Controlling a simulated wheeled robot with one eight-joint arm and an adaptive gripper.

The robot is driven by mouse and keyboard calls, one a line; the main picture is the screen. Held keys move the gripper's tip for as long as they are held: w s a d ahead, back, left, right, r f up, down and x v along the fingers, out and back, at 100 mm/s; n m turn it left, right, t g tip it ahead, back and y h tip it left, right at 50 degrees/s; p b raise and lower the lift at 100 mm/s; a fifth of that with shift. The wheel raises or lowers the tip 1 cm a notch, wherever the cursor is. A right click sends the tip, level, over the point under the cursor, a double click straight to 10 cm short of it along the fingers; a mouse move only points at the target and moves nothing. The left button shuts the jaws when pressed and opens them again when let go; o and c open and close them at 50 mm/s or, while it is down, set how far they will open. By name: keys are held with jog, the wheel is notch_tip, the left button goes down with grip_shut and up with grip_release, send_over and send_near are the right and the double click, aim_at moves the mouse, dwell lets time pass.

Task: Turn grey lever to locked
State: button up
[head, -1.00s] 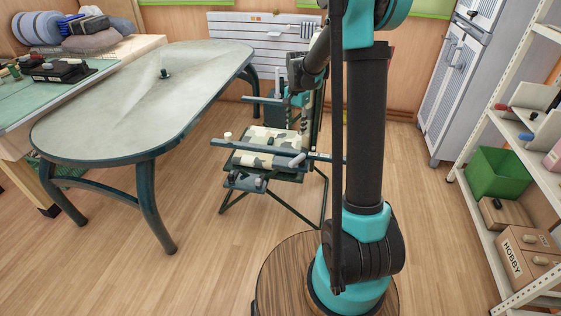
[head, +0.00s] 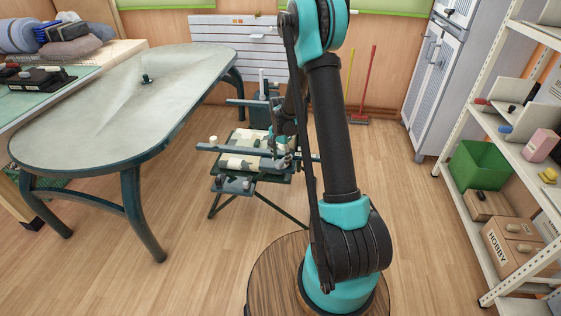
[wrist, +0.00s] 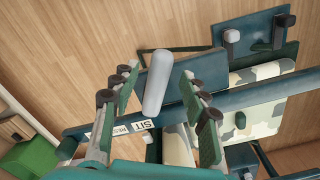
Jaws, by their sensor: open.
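A grey rounded lever (wrist: 157,90) shows in the wrist view beside the chair's dark bar (wrist: 249,99), near white labels, one of which reads SIT (wrist: 141,125). My gripper (wrist: 158,81) is open, with one finger on each side of the lever and visible gaps between. Whether its fingertips reach past the lever cannot be told. In the head view, my gripper (head: 285,150) is low over the right side of the camouflage folding chair (head: 240,163), and the arm hides part of that chair. No "locked" mark can be read.
A large pale-topped table (head: 110,110) stands left of the chair. Shelves (head: 465,130) with a green bin (head: 478,165) stand on the right. Smaller knobs, one white (wrist: 232,35) and one dark (wrist: 285,20), sit on the chair nearby.

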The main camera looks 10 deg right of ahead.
jog(key=shift+f, duration=0.7)
jog(key=shift+c, duration=0.4)
grip_shut()
